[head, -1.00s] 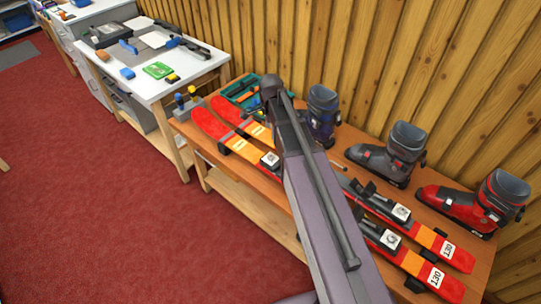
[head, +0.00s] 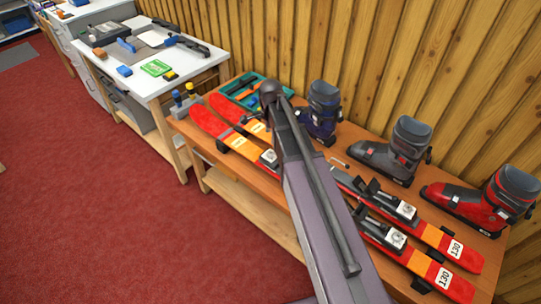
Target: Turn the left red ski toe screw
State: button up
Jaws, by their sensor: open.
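Two red skis with orange bands lie side by side along the wooden bench, the near one (head: 212,123) and the far one (head: 231,109). My arm crosses over both and hides their middle parts. White plates with round grey parts show on the bindings, one left of my arm (head: 268,157) and two to its right, on the near ski (head: 395,240) and the far ski (head: 405,210). I cannot tell which round part is the left toe screw. My gripper is not visible; only my arm links show.
Blue (head: 322,112), grey (head: 398,152) and red (head: 486,199) boots stand behind the skis against the plank wall. A teal tool tray (head: 244,88) and a grey holder (head: 187,106) sit at the bench's left end. A white table (head: 140,84) stands beyond. Red carpet is clear in front.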

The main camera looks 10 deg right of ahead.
aim_at(271, 153)
jog(key=shift+f+b, duration=4.2)
jog(key=shift+f, duration=0.35)
grip_shut()
